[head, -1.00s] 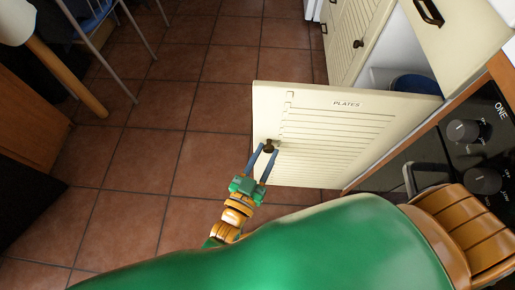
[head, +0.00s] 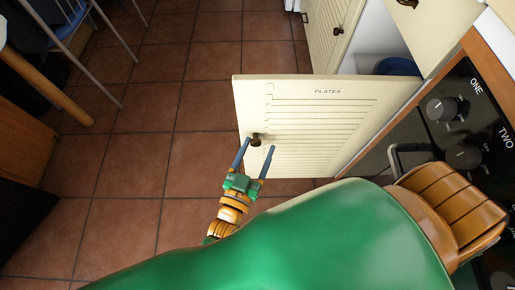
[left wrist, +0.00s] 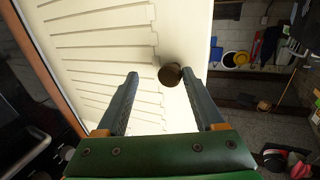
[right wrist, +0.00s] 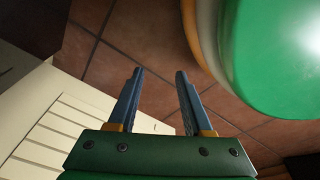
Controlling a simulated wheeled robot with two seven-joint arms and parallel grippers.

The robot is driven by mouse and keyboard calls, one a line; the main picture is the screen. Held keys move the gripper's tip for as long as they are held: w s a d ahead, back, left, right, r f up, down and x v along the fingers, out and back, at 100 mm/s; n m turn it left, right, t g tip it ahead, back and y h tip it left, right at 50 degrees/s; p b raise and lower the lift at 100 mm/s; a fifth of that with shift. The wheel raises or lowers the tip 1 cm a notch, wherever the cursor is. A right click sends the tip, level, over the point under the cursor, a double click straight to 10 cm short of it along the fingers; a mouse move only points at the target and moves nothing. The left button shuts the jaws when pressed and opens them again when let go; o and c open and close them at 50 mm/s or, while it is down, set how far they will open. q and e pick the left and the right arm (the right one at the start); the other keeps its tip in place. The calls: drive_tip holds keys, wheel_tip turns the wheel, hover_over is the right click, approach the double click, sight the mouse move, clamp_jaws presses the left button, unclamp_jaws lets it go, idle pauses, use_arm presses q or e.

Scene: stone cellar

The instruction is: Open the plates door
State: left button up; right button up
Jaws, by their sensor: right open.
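The cream slatted door marked PLATES (head: 318,120) stands swung well out from its cabinet, with the shelf space behind it showing. Its dark round knob (head: 255,140) is near the door's free edge. My left gripper (head: 260,145) is open at the knob, with the knob by its left finger in the head view. In the left wrist view the knob (left wrist: 170,74) shows between the fingertips, nearer the right one; I cannot tell whether it touches. My right gripper (right wrist: 160,75) is open and empty over tiled floor; it does not show in the head view.
Blue plates (head: 397,66) show inside the cabinet. A black stove panel with knobs (head: 465,125) stands at the right. Another slatted door (head: 330,30) is beyond. Chair legs (head: 95,60) are at upper left. The tiled floor (head: 150,150) left of the door is clear.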

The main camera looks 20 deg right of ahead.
drive_tip(key=shift+w+d, duration=0.2)
drive_tip(key=shift+d, duration=0.05)
use_arm(q)
drive_tip(key=shift+s+a, duration=0.15)
drive_tip(key=shift+a, duration=0.1)
drive_tip(key=p+v, duration=0.1)
drive_tip(key=v, duration=0.5)
drive_tip(key=shift+s+a+p, duration=0.15)
drive_tip(key=shift+s+p, duration=0.1)
drive_tip(key=shift+p, duration=0.1)
use_arm(e)
drive_tip(key=shift+s+d+r, duration=0.35)
drive_tip(key=shift+s+d, duration=0.2)
drive_tip(key=shift+s, duration=0.25)
